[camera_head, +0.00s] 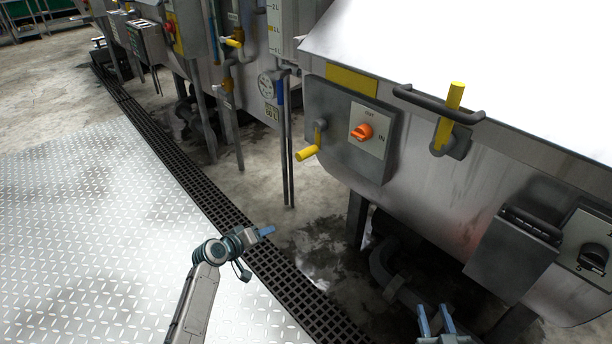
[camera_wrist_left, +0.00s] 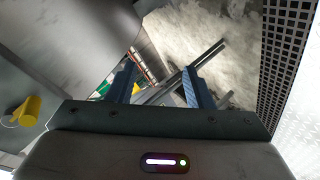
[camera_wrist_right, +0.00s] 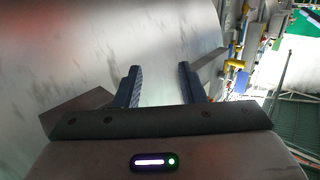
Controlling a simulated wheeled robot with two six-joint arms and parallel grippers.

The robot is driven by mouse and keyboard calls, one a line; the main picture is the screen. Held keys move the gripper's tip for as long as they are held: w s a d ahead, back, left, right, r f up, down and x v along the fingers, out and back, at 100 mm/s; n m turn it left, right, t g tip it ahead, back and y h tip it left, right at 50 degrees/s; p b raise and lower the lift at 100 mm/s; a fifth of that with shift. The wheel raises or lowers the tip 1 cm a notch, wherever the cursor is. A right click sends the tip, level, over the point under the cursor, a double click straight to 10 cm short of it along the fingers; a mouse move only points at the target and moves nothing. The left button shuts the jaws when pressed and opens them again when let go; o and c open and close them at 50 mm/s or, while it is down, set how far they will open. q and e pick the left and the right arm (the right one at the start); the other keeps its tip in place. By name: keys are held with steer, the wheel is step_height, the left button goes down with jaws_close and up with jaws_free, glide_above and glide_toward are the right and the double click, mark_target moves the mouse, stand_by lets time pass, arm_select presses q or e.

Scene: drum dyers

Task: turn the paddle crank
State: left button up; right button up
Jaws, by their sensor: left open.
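A yellow crank handle (camera_head: 307,153) sticks out on a short grey arm at the left of a grey box on the steel drum machine. A second yellow handle (camera_head: 450,116) stands upright on a grey pivot further right; I cannot tell from a label which one is the paddle crank. A yellow cylinder (camera_wrist_left: 30,111) shows at the left edge of the left wrist view. My left gripper (camera_head: 266,231) is open and empty, below and left of the crank handle, apart from it. My right gripper (camera_head: 436,318) is open and empty, low in front of the machine.
An orange switch (camera_head: 362,132) marked OUT and IN sits right of the crank. A dark grab bar (camera_head: 437,104) runs along the machine's upper edge. A grey box (camera_head: 512,254) and black knob (camera_head: 593,257) jut out at right. Thin pipes (camera_head: 287,150) stand left. The plated floor (camera_head: 100,230) is clear.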

arm_select(q)
steer(key=w+d+r+t+h+b, duration=0.1)
steer(key=w+r, duration=0.1)
steer(key=r, duration=0.3)
steer(key=w+d+r+h+b, duration=0.2)
steer(key=w+r, duration=0.1)
steer(key=r, duration=0.2)
steer(key=m+t+h+b, duration=0.1)
steer(key=m+h+b, duration=0.1)
steer(key=h, duration=0.1)
glide_toward(307, 154)
steer(key=shift+w+a+f, duration=0.1)
steer(key=shift+w+f, duration=0.15)
steer(key=shift+w, duration=0.35)
steer(key=b+x, duration=0.1)
steer(key=x, duration=0.8)
steer(key=shift+w+f, duration=0.15)
steer(key=shift+w+d, duration=0.35)
steer(key=shift+d, duration=0.05)
arm_select(e)
steer(key=s+r+t+y, duration=0.1)
steer(key=s+r+t, duration=0.3)
steer(key=r, duration=0.7)
steer(key=s+a+r+n+t+y, duration=0.1)
steer(key=s+r+t, duration=0.3)
steer(key=r, duration=0.8)
steer(key=shift+a+n+t, duration=0.3)
steer(key=shift+t, duration=0.8)
arm_select(q)
jaws_close()
